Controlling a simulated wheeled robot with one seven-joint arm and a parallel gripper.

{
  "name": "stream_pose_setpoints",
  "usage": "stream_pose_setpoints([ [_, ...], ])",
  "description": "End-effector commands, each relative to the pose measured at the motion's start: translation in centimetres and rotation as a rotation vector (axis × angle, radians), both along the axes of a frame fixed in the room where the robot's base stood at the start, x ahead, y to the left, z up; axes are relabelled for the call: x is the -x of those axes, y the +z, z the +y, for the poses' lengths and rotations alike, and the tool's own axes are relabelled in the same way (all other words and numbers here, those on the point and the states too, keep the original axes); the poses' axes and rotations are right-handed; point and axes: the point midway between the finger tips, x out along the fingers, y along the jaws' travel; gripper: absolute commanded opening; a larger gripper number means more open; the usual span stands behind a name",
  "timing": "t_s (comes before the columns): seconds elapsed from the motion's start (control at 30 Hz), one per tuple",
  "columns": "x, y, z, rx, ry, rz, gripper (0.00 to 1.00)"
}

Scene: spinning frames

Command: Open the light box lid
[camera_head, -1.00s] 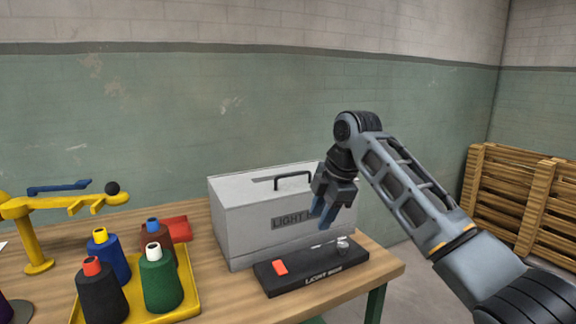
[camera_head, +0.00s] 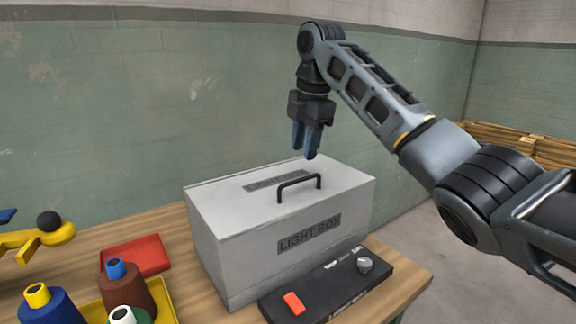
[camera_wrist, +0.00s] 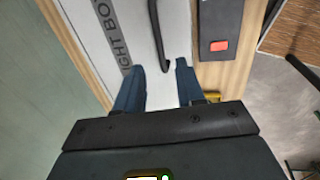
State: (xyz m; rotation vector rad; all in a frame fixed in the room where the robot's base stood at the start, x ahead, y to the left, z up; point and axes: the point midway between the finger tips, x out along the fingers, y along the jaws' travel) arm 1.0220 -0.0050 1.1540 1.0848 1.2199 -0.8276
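The light box (camera_head: 230,250) is a grey metal box labelled "LIGHT BOX" standing on the wooden table. Its lid (camera_head: 345,180) is shut, with a black bar handle (camera_head: 299,183) on top. My gripper (camera_head: 307,152) hangs fingers-down above the lid, near and a little behind the handle, not touching it. In the wrist view my two blue fingers (camera_wrist: 160,78) are apart with nothing between them. The handle (camera_wrist: 158,35) and the lid (camera_wrist: 108,12) lie beyond the fingertips in that view.
A black control panel (camera_head: 330,305) with a red switch (camera_head: 294,303) and a knob (camera_head: 364,264) lies in front of the box. At left are a red tray (camera_head: 137,255), a yellow tray (camera_head: 166,305) with thread cones, and a yellow stand (camera_head: 38,240). Wooden pallets (camera_head: 520,145) stand at the far right.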

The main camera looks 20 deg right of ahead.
Motion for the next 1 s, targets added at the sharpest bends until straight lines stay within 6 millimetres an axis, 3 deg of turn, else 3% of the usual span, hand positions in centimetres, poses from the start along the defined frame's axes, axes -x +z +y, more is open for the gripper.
stream_pose_setpoints([
  [0.6,-1.3,-7.1,0.4,0.000,0.000,0.001,0.38],
  [0.93,-1.4,-7.6,0.5,0.000,0.000,0.000,0.38],
  [1.0,-1.4,-7.6,0.5,0.000,0.000,0.000,0.33],
])
